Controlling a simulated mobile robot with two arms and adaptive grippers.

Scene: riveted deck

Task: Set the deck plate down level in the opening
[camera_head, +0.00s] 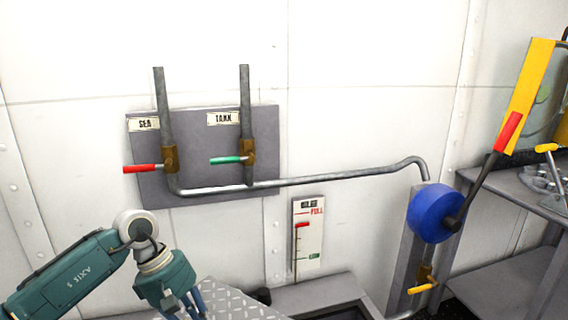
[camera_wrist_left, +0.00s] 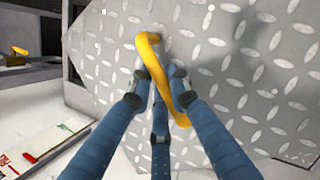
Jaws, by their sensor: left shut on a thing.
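The deck plate (camera_head: 236,298) is a grey diamond-tread sheet at the bottom of the head view, seen partly behind my left gripper (camera_head: 190,306). In the left wrist view the plate (camera_wrist_left: 230,75) fills most of the picture and looks tilted. Its yellow handle (camera_wrist_left: 151,58) lies between the blue fingers of my left gripper (camera_wrist_left: 164,88), which is shut on it. The opening (camera_head: 350,313) shows as a dark gap inside a grey rim, right of the plate. Most of it is cut off by the picture's lower edge. My right gripper is not in view.
A blue round pump body (camera_head: 435,212) with a long red-gripped lever (camera_head: 508,132) stands right of the opening, with a yellow valve handle (camera_head: 423,288) low on it. A level gauge (camera_head: 308,236) and valve panel (camera_head: 200,190) are on the wall. A grey shelf (camera_head: 515,196) stands right.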

